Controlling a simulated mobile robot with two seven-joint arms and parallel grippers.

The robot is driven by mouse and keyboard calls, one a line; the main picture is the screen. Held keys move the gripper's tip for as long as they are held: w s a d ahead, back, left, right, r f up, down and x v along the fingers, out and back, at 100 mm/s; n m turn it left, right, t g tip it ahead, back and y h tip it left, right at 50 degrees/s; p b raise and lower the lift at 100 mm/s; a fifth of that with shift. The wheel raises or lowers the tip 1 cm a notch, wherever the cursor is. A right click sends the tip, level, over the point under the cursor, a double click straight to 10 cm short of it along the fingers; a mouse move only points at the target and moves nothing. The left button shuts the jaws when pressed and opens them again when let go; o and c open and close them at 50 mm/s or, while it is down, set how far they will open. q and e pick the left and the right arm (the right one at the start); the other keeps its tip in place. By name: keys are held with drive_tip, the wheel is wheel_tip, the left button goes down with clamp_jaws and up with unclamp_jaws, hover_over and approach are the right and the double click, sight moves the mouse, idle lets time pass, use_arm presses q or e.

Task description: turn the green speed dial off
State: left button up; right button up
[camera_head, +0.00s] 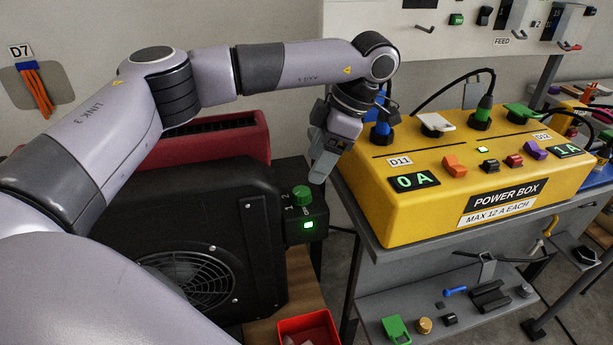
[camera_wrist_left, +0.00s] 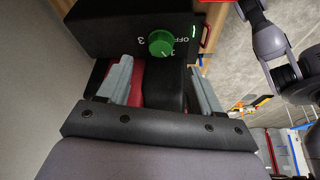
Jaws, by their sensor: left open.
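The green speed dial (camera_head: 302,194) sits on top of a small black control box on the right side of a black blower (camera_head: 225,225). The dial also shows in the left wrist view (camera_wrist_left: 160,43), with OFF and number marks around it. Its white mark seems to point near the 1, but it is small. A green light (camera_head: 308,225) glows on the box front. My left gripper (camera_head: 320,172) is close above and to the right of the dial in the head view. In the wrist view its open fingers (camera_wrist_left: 160,75) stand apart, with the dial beyond them and nothing held.
A yellow power box (camera_head: 375,215) with plugs and switches stands on a grey bench right of the dial; its displays read 0 A and 1 A. A red object (camera_head: 215,140) lies behind the blower. A red bin (camera_head: 308,325) is below.

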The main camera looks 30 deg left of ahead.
sight(301, 191)
use_arm(q)
drive_tip(key=shift+x, duration=3.55)
drive_tip(key=c, duration=1.1)
